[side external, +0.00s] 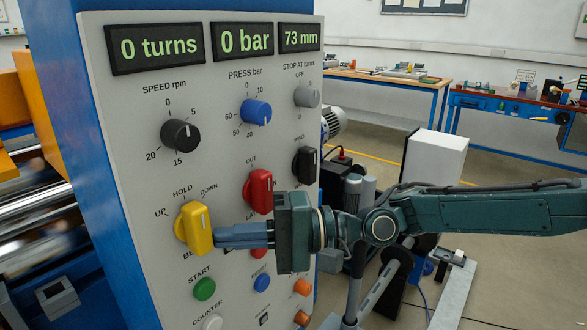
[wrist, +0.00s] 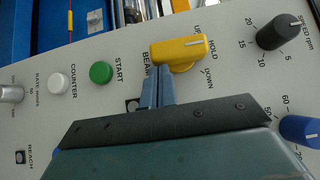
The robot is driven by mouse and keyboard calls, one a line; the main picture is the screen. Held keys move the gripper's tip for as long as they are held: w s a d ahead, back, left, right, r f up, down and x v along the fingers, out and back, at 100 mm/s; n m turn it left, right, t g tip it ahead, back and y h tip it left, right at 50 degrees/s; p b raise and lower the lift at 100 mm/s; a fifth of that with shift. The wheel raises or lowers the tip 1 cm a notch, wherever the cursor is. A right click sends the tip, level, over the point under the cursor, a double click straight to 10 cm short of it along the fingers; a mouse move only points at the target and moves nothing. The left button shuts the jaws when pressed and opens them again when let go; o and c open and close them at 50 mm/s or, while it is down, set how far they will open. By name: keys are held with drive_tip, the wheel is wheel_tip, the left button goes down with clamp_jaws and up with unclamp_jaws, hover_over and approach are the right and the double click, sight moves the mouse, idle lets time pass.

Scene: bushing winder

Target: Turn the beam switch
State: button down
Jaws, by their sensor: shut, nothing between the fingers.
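The beam switch (side external: 194,228) is a yellow knob with a raised bar handle on the grey control panel. UP, HOLD and DOWN are printed around its top. In the wrist view the yellow switch (wrist: 182,51) has a white mark that points about at HOLD. My gripper (side external: 218,236) is shut and empty, with its blue fingers together beside the lower right of the switch. In the wrist view the fingertips (wrist: 158,76) are at the handle's end on the BEAM label side, partly hiding the label. I cannot tell whether they touch it.
A red knob (side external: 260,191) and a black selector (side external: 306,165) are right of the switch. A black speed knob (side external: 180,135) is above. A green START button (side external: 204,289) and a white COUNTER button (side external: 211,322) are below. Displays (side external: 156,46) read 0 turns, 0 bar and 73 mm.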

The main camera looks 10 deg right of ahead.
sight(198, 263)
drive_tip(key=shift+s+a+f, duration=0.2)
drive_tip(key=shift+s+f, duration=0.05)
drive_tip(key=shift+f, duration=0.05)
drive_tip(key=shift+s+a+f+m+y, duration=0.25)
drive_tip(key=shift+f+m+y, duration=0.1)
drive_tip(key=shift+m+y, duration=0.25)
drive_tip(key=shift+s+a+f, duration=0.35)
drive_tip(key=shift+s+a, duration=0.1)
drive_tip(key=shift+a, duration=0.05)
idle(0.5)
drive_tip(key=shift+w+d+f, duration=0.2)
drive_tip(key=shift+f, duration=0.15)
drive_tip(key=shift+w+d+f, duration=0.4)
drive_tip(key=shift+f, duration=0.15)
drive_tip(key=shift+w+d+f, duration=0.35)
drive_tip(key=shift+f, duration=0.2)
drive_tip(key=s+d+f, duration=0.1)
drive_tip(key=d+f, duration=0.4)
drive_tip(key=d, duration=0.3)
drive_tip(key=shift+s+d, duration=0.25)
drive_tip(key=shift+d, duration=0.05)
